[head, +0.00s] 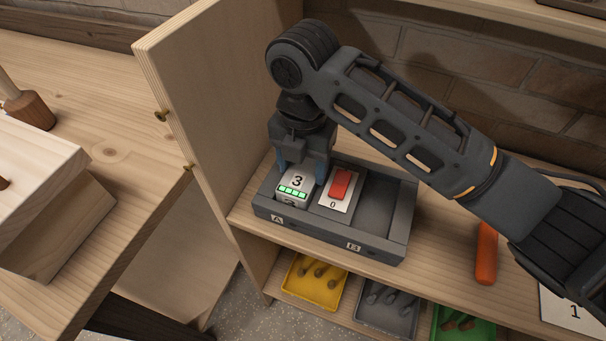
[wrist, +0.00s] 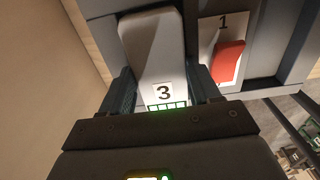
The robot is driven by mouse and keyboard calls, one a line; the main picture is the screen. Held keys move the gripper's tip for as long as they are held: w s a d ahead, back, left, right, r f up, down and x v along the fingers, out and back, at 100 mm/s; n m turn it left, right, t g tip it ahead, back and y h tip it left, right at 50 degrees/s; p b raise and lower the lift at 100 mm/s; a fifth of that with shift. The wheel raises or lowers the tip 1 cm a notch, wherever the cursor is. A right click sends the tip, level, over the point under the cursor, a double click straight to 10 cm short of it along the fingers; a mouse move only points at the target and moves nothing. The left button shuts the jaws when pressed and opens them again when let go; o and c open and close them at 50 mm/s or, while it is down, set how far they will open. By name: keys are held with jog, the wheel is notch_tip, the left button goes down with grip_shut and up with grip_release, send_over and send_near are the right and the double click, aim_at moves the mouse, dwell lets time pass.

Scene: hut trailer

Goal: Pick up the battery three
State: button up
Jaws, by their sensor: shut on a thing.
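The battery three (head: 296,184) is a white block marked 3 with a row of lit green bars. It sits in the left bay, by label A, of a dark grey dock (head: 300,226) on the wooden shelf. In the wrist view the battery (wrist: 153,48) lies between the fingers, its 3 and green bars facing the camera. My gripper (head: 303,172) reaches down from above with blue-grey fingers on both sides of the battery. It is shut on the battery; in the wrist view my gripper (wrist: 166,92) touches its sides. The battery's underside is hidden.
A red switch (head: 340,184) on a white plate is right beside the battery. The dock's right bay (head: 378,208), by label B, looks empty. A wooden side panel (head: 205,90) stands close on the left. An orange cylinder (head: 486,252) lies right; yellow (head: 314,283), grey and green trays sit below.

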jog(key=c, duration=0.6)
jog(key=shift+r, duration=0.15)
